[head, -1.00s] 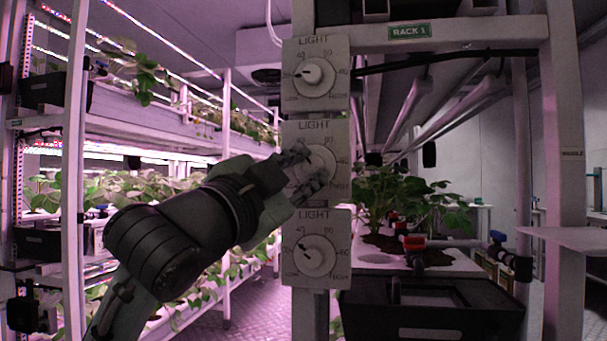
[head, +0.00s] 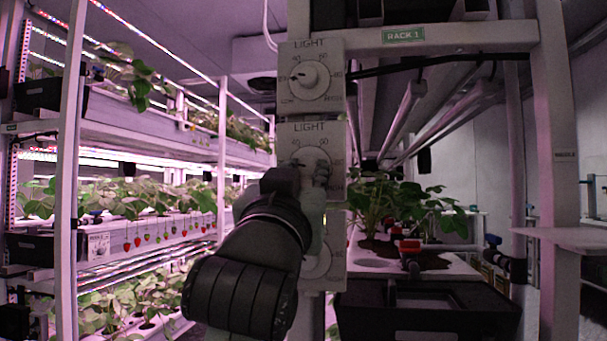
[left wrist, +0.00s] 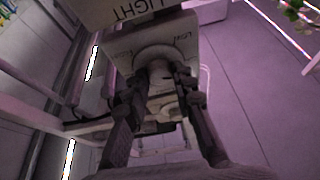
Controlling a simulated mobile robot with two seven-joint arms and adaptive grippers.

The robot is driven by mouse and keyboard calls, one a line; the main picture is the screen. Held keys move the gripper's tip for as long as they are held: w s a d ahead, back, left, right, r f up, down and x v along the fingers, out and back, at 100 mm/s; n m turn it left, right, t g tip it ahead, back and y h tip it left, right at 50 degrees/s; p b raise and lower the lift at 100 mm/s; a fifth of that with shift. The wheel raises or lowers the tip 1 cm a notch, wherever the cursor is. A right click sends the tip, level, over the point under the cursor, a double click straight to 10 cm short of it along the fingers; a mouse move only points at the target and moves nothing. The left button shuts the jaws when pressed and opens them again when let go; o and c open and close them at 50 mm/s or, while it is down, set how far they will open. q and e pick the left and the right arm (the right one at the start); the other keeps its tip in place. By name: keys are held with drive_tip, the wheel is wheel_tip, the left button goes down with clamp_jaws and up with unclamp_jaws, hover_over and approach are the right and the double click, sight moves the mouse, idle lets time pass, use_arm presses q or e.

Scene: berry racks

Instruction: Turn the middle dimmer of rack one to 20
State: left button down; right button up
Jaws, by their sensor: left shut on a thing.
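Three white dimmer panels marked LIGHT are stacked on the post under the RACK 1 sign (head: 403,35). The middle dimmer (head: 313,158) is partly hidden behind my left gripper (head: 308,176). The fingers are shut on its knob, which also shows between them in the left wrist view (left wrist: 158,72). The knob's pointer and exact setting are hidden. The top dimmer (head: 312,77) is in clear view with its pointer to the left. The bottom dimmer (head: 316,264) is mostly covered by my left arm. My right gripper is not in view.
A black bin (head: 425,312) and a planted tray (head: 375,262) stand right of the dimmers. A rack with strawberry plants (head: 120,200) fills the left side. A black cable (head: 440,58) runs right from beside the top dimmer.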

use_arm(q)
drive_tip(key=shift+f+n, duration=0.1)
drive_tip(key=shift+n, duration=0.4)
drive_tip(key=c, duration=1.3)
unclamp_jaws()
drive_tip(key=shift+o, duration=0.2)
drive_tip(key=shift+s, duration=0.1)
drive_tip(key=v, duration=0.7)
drive_tip(key=shift+s, duration=0.15)
